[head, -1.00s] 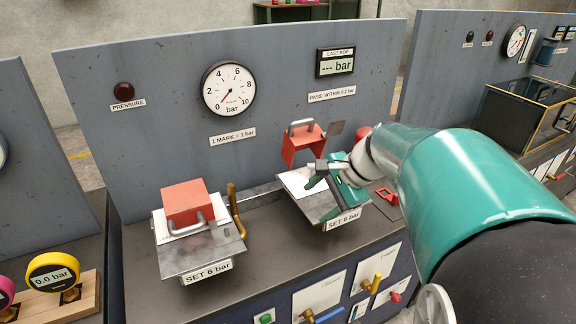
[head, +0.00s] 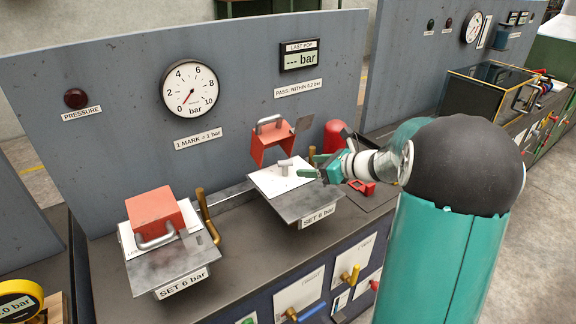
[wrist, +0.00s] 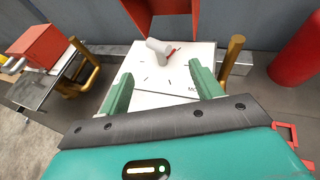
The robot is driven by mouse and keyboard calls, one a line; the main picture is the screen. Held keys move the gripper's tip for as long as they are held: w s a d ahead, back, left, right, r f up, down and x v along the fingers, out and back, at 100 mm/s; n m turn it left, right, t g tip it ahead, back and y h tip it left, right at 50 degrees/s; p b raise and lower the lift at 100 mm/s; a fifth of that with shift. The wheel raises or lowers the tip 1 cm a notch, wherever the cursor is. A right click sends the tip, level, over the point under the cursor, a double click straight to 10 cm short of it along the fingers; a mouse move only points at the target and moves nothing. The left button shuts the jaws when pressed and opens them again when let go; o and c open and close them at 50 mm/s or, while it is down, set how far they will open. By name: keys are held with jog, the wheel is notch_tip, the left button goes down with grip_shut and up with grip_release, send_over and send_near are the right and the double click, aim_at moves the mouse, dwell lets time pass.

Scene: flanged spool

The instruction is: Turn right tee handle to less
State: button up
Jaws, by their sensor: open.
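The right tee handle (head: 285,167) is a small light grey T on a white dial plate (head: 268,184), under a raised red cover (head: 268,143). In the wrist view the tee handle (wrist: 158,49) stands beyond my fingertips, with a red pointer beside it and black marks around it. My gripper (head: 313,165) is open and empty, to the right of the handle in the head view and apart from it. In the wrist view my gripper's two green fingers (wrist: 162,88) point toward the plate. Part of a label shows at the plate's right; the "less" mark is not readable.
The left station has its red cover (head: 153,209) lowered over its dial. Brass pipes (head: 207,215) stand beside the plates. A red cylinder (head: 334,136) and a red padlock-like piece (head: 362,187) are near my gripper. The gauge (head: 190,89) reads near zero.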

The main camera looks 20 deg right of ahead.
aim_at(285, 164)
jog(key=x, duration=1)
jog(key=shift+w+a+f, duration=0.15)
jog(key=shift+w, duration=0.05)
